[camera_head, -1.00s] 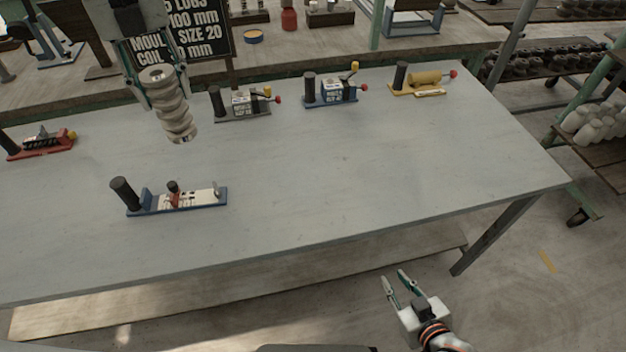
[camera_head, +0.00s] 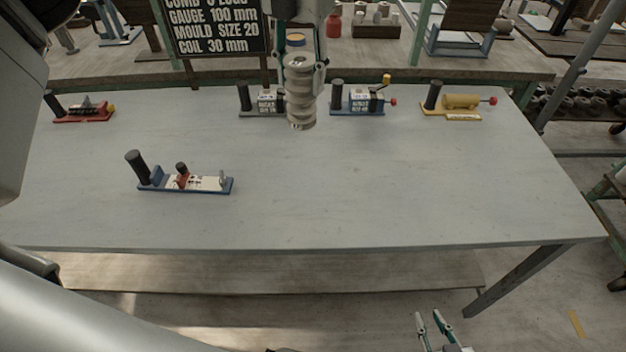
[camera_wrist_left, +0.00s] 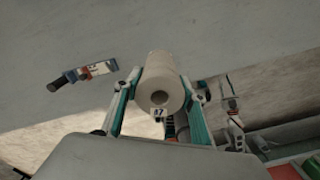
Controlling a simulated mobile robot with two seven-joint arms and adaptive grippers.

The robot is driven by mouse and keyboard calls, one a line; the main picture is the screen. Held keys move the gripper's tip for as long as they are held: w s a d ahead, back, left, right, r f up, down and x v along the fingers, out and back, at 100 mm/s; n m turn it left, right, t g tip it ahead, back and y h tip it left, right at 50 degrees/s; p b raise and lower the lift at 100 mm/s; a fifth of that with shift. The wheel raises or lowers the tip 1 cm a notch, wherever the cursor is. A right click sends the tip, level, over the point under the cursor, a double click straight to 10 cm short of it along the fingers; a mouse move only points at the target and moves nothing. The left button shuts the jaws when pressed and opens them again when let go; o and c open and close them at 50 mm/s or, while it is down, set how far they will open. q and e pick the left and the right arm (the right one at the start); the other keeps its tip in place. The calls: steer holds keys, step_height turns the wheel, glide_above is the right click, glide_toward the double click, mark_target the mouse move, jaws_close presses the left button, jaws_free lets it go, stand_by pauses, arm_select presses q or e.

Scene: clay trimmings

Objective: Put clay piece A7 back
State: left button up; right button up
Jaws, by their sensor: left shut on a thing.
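Clay piece A7 (camera_head: 301,95) is a pale grey ribbed cylinder. My left gripper (camera_head: 302,68) is shut around its upper part and holds it upright-looking in the air, in front of the gap between the grey and blue fixtures. In the left wrist view the piece (camera_wrist_left: 163,80) sits between the fingers, its hollow end facing the camera beside a small tag (camera_wrist_left: 156,115) that seems to read A7. My right gripper (camera_head: 428,315) is open and empty, low in the head view, in front of the table.
On the grey table (camera_head: 330,200) stand a blue gauge stand (camera_head: 185,182), a red fixture (camera_head: 82,108), a grey fixture (camera_head: 264,101), a blue fixture (camera_head: 358,98) and a yellow fixture (camera_head: 455,104). A black sign (camera_head: 218,28) stands behind. The table's middle and right front are clear.

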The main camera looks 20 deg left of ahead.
mark_target(302, 109)
arm_select(q)
step_height(302, 109, down, 20)
stand_by(0.6)
steer(key=o, duration=1.5)
steer(key=shift+f, duration=0.1)
steer(key=shift+o, duration=0.6)
step_height(302, 109, up, 12)
steer(key=shift+r, duration=0.2)
